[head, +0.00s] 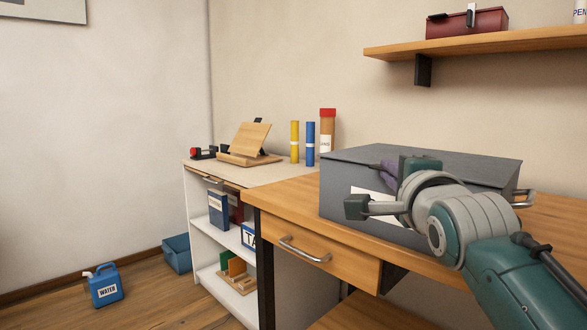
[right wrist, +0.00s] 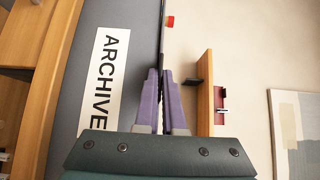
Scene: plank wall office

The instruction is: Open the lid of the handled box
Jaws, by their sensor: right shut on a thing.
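The handled box (head: 340,200) is a dark grey box with a white label on its front, standing on the wooden desk. Its flat grey lid (head: 440,160) lies on top and looks level; I see no clear gap under it. A metal handle (head: 525,197) shows at its right side. My right gripper (head: 380,166) is at the lid's front edge, its purple fingers shut on it. In the right wrist view the fingers (right wrist: 165,75) close on the thin lid edge, beside the box front (right wrist: 85,70) with its "ARCHIVE" label. My left gripper is out of view.
A wall shelf (head: 480,42) with a red box (head: 466,22) hangs above the box. Left of the box, a lower white shelf unit (head: 225,265) carries a wooden stand (head: 248,145) and coloured tubes (head: 310,143). A blue water can (head: 105,286) stands on the floor.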

